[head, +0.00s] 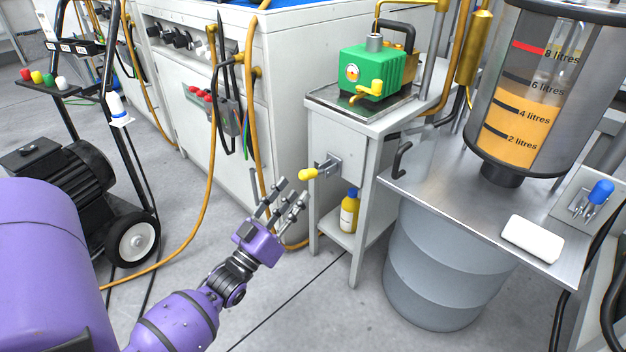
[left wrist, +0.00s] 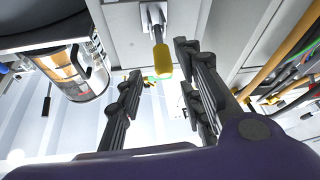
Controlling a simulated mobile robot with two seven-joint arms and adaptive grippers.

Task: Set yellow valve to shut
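The yellow valve shows as a short yellow-tipped handle (head: 308,174) on a grey metal plate on the side of the small white pump stand (head: 345,128). In the left wrist view its yellow end (left wrist: 162,62) and metal stem point toward my fingers. My left gripper (head: 290,194) is open and empty, just below and left of the handle in the head view. In the left wrist view the handle end appears between the spread fingers; I see no clear contact. My right gripper is not in view.
A green pump (head: 372,70) sits on the stand, and a yellow bottle (head: 349,211) stands on its lower shelf. A blue-handled valve (head: 600,191) is at the far right. A grey drum (head: 440,265) stands right of the stand. An orange hose (head: 209,180) hangs behind my left arm.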

